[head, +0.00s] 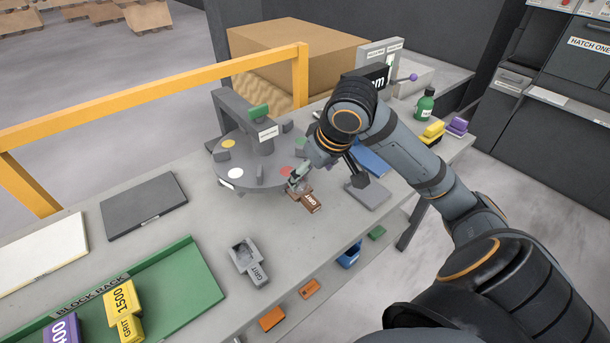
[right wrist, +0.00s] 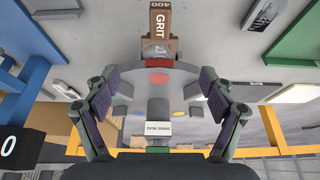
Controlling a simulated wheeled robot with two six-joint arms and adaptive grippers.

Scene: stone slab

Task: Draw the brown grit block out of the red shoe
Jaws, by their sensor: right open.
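The brown grit block (head: 309,202), marked GRIT, lies at the near edge of the round grey turntable (head: 233,174), beside its red dot (head: 286,170). In the right wrist view the block (right wrist: 160,22) reads GRIT 400, and its inner end meets the turntable rim next to the red dot (right wrist: 158,78). The red shoe's walls are too small to make out, so how deep the block sits cannot be told. My right gripper (head: 298,178) is at the block's inner end; in the right wrist view its fingers (right wrist: 160,80) are spread apart with nothing held. My left gripper is out of view.
A grey holder with a grit block (head: 247,262) lies on the near bench. The green block rack (head: 180,285) is at lower left. A blue pad (head: 369,158) and a green bottle (head: 425,106) are to the right.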

